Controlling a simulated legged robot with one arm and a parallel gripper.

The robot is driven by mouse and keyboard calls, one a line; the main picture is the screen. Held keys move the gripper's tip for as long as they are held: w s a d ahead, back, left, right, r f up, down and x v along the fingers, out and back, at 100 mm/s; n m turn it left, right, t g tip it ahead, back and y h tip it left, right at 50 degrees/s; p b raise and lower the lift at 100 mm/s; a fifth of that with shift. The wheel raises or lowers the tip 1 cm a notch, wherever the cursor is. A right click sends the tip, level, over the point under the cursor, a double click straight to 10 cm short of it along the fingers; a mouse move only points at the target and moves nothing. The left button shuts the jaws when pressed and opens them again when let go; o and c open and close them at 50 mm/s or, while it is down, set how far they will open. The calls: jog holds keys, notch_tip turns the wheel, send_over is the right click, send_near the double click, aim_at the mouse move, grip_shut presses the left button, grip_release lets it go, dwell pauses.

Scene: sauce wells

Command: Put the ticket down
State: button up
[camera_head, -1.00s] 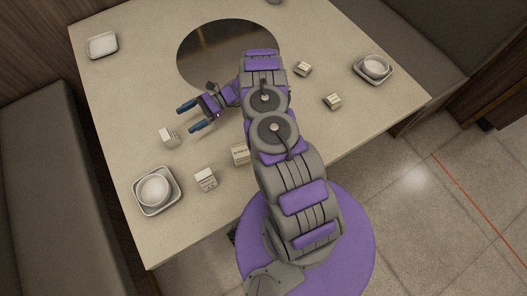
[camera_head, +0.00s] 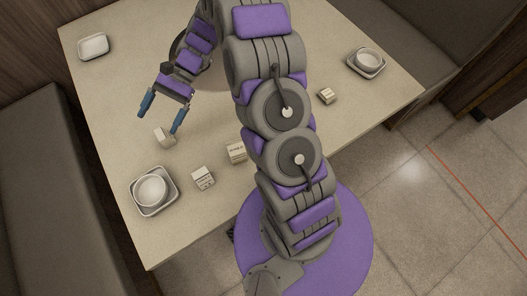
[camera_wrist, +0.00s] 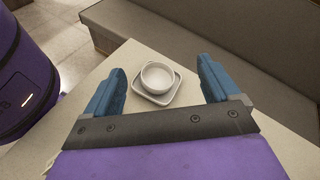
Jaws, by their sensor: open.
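My gripper (camera_head: 158,123) is open, with its two blue fingers apart and nothing seen between them. In the head view it points toward the front left of the table. A small white block with dark print (camera_head: 163,137) lies just beyond the fingertips; I cannot tell whether the fingers touch it. Two similar printed blocks, one (camera_head: 203,177) and another (camera_head: 236,153), sit nearer my base. I cannot tell which of them, if any, is the ticket. In the wrist view the open fingers (camera_wrist: 161,68) frame a bowl, with no block visible.
A white bowl on a square tray (camera_head: 137,207) stands at the table's front left. Another bowl and tray (camera_head: 367,63) stand at the right, with a block (camera_head: 326,96) nearby. An empty dish (camera_head: 93,46) is at the far left.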

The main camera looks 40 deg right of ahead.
jog(key=s+d+r+n+h, duration=0.1)
jog(key=s+r+n+h, duration=0.25)
jog(key=s, duration=0.35)
jog(key=s+d+r+n+h, duration=0.25)
jog(key=s+r, duration=0.25)
jog(key=s, duration=0.3)
jog(key=s+d+r+n+t+h, duration=0.1)
jog(key=s+d+t+h, duration=0.1)
jog(key=s, duration=0.5)
jog(key=s+d+r+n+t+h, duration=0.1)
jog(key=s+d+n+t+h, duration=0.1)
jog(key=s+d+h, duration=0.2)
jog(key=shift+s+d, duration=1.6)
jog(key=shift+d, duration=0.2)
